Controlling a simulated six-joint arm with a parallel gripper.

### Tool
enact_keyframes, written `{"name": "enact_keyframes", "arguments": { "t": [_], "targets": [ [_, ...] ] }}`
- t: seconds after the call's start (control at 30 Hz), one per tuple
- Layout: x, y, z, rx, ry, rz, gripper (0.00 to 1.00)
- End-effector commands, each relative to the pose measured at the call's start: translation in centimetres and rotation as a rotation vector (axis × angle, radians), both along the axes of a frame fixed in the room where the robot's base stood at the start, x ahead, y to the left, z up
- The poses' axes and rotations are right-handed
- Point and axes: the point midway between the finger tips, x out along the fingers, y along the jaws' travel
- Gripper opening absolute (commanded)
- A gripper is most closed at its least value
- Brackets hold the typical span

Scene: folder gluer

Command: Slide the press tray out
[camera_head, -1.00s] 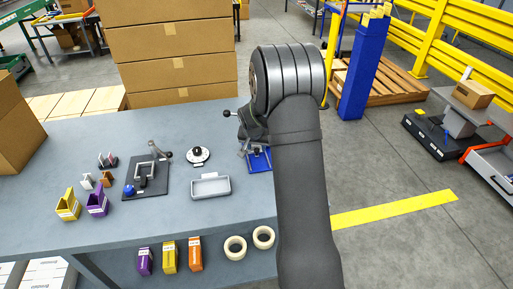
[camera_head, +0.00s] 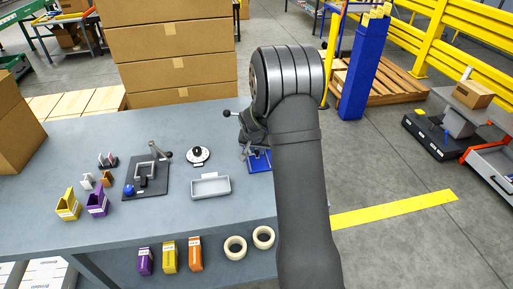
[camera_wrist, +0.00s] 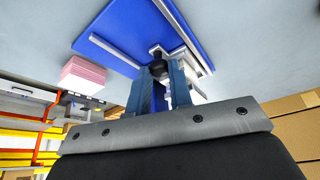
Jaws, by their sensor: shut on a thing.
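The blue press tray (camera_head: 262,166) lies at the right part of the grey table, partly hidden behind my arm. In the wrist view the blue plate (camera_wrist: 122,30) shows large, with pale metal rails along it. A dark round knob (camera_wrist: 158,68) stands at its near edge. My gripper (camera_wrist: 161,76) has its two blue fingers on either side of this knob, shut on it. In the head view my arm hides most of the gripper and the press. A lever with a black ball end (camera_head: 228,113) sticks out to the left there.
Left of the tray are a grey bin (camera_head: 211,187), a round dial fixture (camera_head: 198,155) and a black clamp plate (camera_head: 147,178). A pink stack (camera_wrist: 82,74) shows in the wrist view. Large cartons (camera_head: 170,45) stand behind the table. Tape rolls (camera_head: 235,247) lie at the front.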

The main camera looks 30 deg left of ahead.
Motion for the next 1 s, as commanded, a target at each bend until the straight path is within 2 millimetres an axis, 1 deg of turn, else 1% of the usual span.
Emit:
{"name": "enact_keyframes", "arguments": {
  "t": [0.2,0.3,0.4,0.53,0.8,0.83,0.9,0.93,1.0],
  "targets": [
    [-3.1,-3.1,0.0,-0.002,0.001,0.001,0.00],
    [-4.3,-4.3,0.0,-0.002,0.000,0.000,0.00],
    [-5.2,-5.2,0.0,-0.002,0.001,0.000,0.00],
    [-5.6,-5.6,0.0,-0.001,0.001,0.000,0.00],
    [-5.8,-5.8,-0.1,-0.004,0.004,-0.001,0.00],
    [-5.8,-5.8,-0.1,-0.005,0.004,-0.001,0.23],
    [-5.8,-5.8,-0.1,-0.006,0.004,-0.002,0.37],
    [-5.8,-5.8,-0.1,-0.005,0.004,-0.001,0.40],
    [-5.7,-5.7,-0.1,-0.003,0.003,-0.001,0.40]
  ]
}}
